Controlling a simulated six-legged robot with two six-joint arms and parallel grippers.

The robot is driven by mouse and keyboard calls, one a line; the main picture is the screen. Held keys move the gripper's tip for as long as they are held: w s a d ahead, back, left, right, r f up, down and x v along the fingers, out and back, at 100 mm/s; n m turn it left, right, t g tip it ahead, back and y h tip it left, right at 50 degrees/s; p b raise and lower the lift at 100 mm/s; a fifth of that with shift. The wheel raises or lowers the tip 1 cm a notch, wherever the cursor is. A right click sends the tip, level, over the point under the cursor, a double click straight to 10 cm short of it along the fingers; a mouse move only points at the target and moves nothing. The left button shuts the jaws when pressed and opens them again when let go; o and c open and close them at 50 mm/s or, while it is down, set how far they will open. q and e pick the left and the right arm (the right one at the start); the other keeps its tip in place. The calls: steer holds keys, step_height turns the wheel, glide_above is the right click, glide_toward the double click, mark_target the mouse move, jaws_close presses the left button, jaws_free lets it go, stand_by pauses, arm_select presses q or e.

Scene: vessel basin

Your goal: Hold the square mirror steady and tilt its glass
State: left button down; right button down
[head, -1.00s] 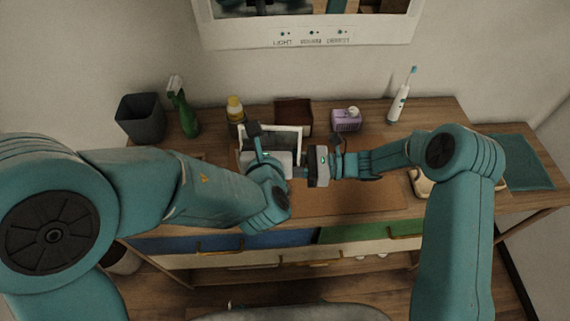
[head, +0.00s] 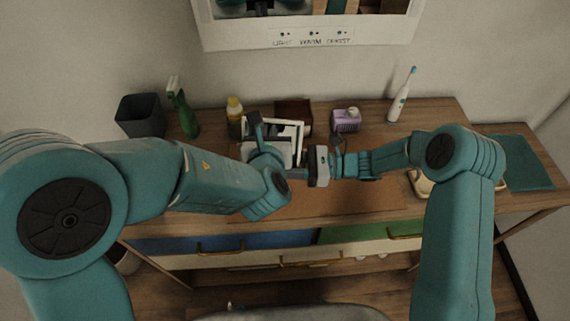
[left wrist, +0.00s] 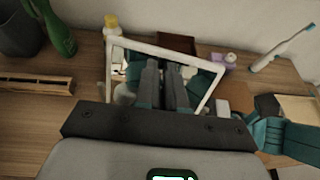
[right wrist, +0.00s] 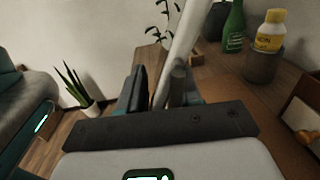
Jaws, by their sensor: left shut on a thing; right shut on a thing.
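The square mirror (head: 287,122) has a white frame and stands, leaning, in the middle of the wooden counter. Its frame shows as a tilted square in the left wrist view (left wrist: 215,92). My left gripper (head: 264,142) is shut at the mirror's frame, with its fingers in front of the glass in the left wrist view (left wrist: 163,70); the exact contact is unclear. My right gripper (head: 303,172) is shut at the mirror's right side. In the right wrist view, the white frame (right wrist: 186,40) and a grey rod (right wrist: 177,85) run between its fingers; which it grips is unclear.
A wall mirror (head: 232,42) hangs above. The front middle of the counter is clear.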

arm_select(q)
steer(key=shift+w+a+r, duration=0.1)
steer(key=shift+w+r, duration=0.05)
steer(key=shift+w, duration=0.8)
steer(key=s, duration=0.6)
stand_by(0.4)
steer(key=c, duration=1.8)
jaws_free()
steer(key=shift+a, duration=0.1)
